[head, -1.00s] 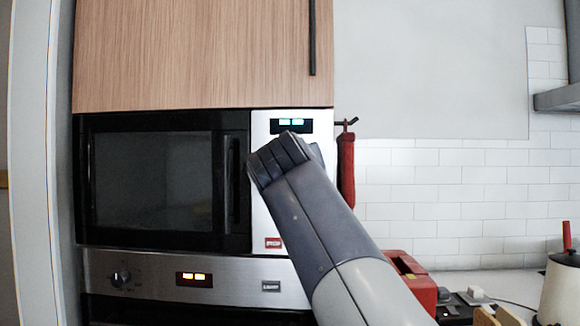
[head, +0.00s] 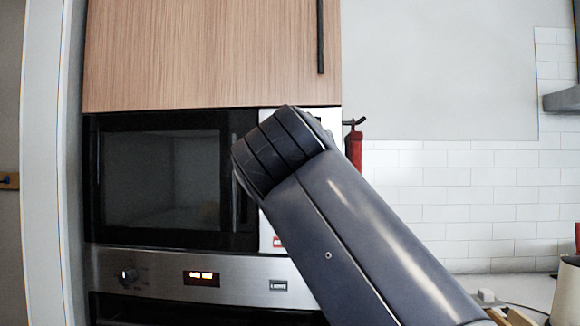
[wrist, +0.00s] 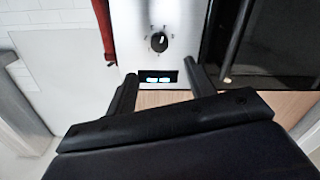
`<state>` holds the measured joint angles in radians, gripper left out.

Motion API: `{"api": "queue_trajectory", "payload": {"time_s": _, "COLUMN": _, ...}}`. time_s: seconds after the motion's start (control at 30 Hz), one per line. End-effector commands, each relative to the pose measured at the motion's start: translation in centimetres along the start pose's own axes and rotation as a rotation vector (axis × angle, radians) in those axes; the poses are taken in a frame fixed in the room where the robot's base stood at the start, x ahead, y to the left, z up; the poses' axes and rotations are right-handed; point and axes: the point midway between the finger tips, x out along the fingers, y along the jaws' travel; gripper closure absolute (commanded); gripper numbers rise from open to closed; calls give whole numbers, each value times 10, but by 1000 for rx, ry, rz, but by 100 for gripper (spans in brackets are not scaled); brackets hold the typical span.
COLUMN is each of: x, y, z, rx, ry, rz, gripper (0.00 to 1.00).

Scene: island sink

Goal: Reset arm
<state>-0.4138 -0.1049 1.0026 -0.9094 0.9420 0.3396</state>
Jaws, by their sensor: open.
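My gripper (wrist: 161,84) shows in the wrist view with its two dark fingers apart and nothing between them. It points toward the white control panel (wrist: 140,20) of the microwave, with a dial (wrist: 158,42) and a lit display (wrist: 158,79) beyond the fingers. I cannot tell the exact distance to the panel. In the head view my arm hides the gripper and most of the panel. The black microwave (head: 165,180) has its door shut, with a dark handle (wrist: 236,30) visible in the wrist view.
A wooden cabinet (head: 205,55) is above the microwave, and an oven panel (head: 150,275) is below. A red cloth (head: 355,148) hangs on a hook at the right. A pot (head: 567,290) stands on the counter at far right. The tiled wall (head: 440,180) is bare.

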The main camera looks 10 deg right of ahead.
Motion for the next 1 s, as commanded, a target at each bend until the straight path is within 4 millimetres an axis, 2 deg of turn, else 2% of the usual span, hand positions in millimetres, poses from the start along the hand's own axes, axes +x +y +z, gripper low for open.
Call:
{"api": "queue_trajectory", "payload": {"time_s": 0.37, "x": -5, "y": 0, "z": 0, "rx": 1, "ry": -1, "rz": 0, "gripper": 49}}
{"api": "queue_trajectory", "payload": {"time_s": 0.57, "x": 3, "y": 0, "z": 0, "rx": -1, "ry": -1, "rz": 2, "gripper": 49}}
{"api": "queue_trajectory", "payload": {"time_s": 0.73, "x": 25, "y": 1, "z": 0, "rx": 1, "ry": -3, "rz": 4, "gripper": 49}}
{"api": "queue_trajectory", "payload": {"time_s": 1.0, "x": 76, "y": 1, "z": -1, "rx": 0, "ry": -3, "rz": 3, "gripper": 49}}
